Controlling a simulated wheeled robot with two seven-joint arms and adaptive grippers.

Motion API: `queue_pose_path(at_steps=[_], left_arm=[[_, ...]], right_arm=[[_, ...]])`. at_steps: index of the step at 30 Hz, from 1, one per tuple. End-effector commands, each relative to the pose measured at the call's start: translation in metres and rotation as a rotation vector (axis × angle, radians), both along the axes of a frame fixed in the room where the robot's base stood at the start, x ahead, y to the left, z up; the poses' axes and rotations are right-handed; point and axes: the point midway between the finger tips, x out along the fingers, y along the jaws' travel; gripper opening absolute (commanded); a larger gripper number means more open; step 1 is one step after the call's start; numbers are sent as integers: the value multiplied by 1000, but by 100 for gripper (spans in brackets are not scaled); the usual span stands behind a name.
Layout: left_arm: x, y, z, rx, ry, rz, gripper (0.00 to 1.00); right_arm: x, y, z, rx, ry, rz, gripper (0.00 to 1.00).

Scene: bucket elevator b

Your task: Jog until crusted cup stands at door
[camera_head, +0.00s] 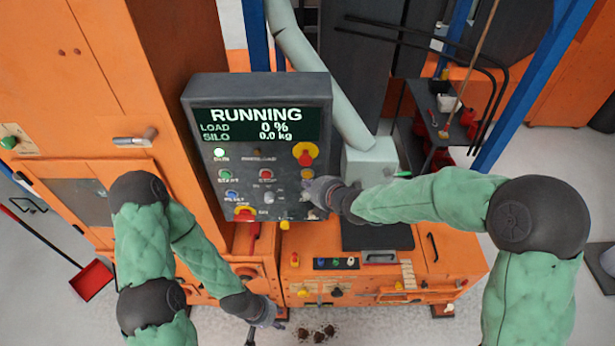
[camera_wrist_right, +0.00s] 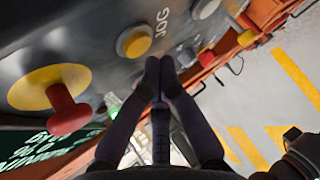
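The grey control panel (camera_head: 192,120) reads RUNNING, load 0 %, silo 0.0 kg, and its green run lamp (camera_head: 219,153) is lit. The yellow button beside the JOG label (camera_wrist_right: 134,41) is at the panel's right side, also in the head view (camera_head: 307,173). My right gripper (camera_wrist_right: 160,65) has its fingertips together, close beside that button; contact cannot be told. It also shows in the head view (camera_head: 314,190). My left gripper (camera_head: 276,325) hangs low before the orange machine, its fingers too small to judge. A door with a grey window (camera_head: 80,202) is at left. No crusted cup is visible.
A red-and-yellow knob (camera_wrist_right: 68,108) sits close to my right fingers. An orange machine bench (camera_head: 450,268) stands below the panel. Dark lumps (camera_head: 318,333) lie on the floor. A red dustpan (camera_head: 91,280) is at left. Blue posts (camera_head: 530,85) rise at right.

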Motion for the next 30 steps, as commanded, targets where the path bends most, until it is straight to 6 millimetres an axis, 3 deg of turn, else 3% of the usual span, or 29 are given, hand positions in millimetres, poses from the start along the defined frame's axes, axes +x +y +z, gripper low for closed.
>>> queue_pose_path(at_steps=[7, 22, 30], left_arm=[[0, 0, -2, 0, 0, 0, 40], [0, 0, -15, 0, 0, 0, 40], [0, 0, -15, 0, 0, 0, 40]], right_arm=[[-4, 0, 0, 1, -1, 0, 0], [-45, 0, 0, 1, -1, 0, 0], [-50, 0, 0, 1, -1, 0, 0]])
